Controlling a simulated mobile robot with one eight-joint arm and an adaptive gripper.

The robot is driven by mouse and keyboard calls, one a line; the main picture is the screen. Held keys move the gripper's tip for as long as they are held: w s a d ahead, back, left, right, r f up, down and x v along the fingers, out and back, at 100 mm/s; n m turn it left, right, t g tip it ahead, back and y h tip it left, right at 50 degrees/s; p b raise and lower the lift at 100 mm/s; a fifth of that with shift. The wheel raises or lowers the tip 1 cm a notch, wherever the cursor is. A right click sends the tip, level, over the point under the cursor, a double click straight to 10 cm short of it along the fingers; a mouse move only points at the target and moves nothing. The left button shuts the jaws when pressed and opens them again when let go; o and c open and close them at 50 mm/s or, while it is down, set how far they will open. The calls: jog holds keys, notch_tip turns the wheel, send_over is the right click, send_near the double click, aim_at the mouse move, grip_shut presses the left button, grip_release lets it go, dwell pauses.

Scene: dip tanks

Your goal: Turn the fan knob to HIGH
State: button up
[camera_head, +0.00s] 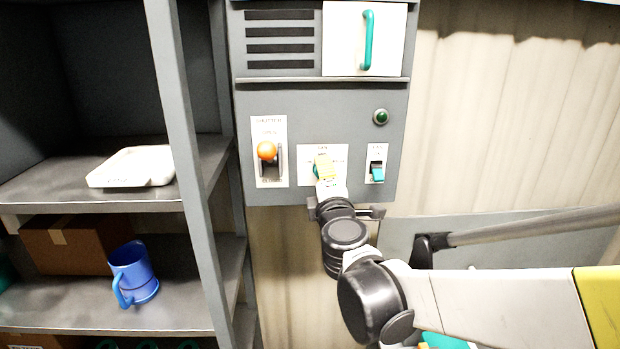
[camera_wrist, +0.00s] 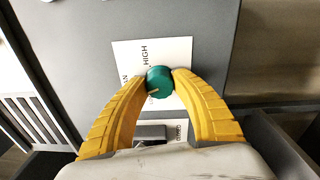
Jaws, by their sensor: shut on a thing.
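The fan knob (camera_wrist: 159,82) is a teal round knob with a pale pointer line, on a white label plate (camera_wrist: 186,48) where the word HIGH can be read. In the wrist view the pointer line lies toward the lower left of the knob. My gripper (camera_wrist: 160,80) has its two yellow fingers shut on the knob, one on each side. In the head view my gripper (camera_head: 324,168) is at the fan plate (camera_head: 309,153) in the middle of the grey panel, and it hides the knob there.
Left of the fan plate is a shutter lever (camera_head: 267,151) with an orange ball. Right of it is a small teal switch (camera_head: 377,173), with a green button (camera_head: 381,117) above. A shelf rack (camera_head: 190,130) at left holds a white tray (camera_head: 133,167) and a blue mug (camera_head: 134,273).

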jog(key=m+b, duration=0.1)
jog(key=m, duration=0.3)
jog(key=shift+f+m+b, duration=0.1)
jog(key=shift+m+b, duration=0.3)
jog(key=m+b, duration=0.1)
jog(key=m, duration=0.2)
jog(key=shift+m, duration=0.4)
jog(key=m+b, duration=0.1)
jog(key=m, duration=0.3)
jog(key=shift+m+h, duration=0.3)
jog(key=shift+m+b, duration=0.35)
jog(key=shift+m, duration=1.55)
jog(key=o, duration=1.2)
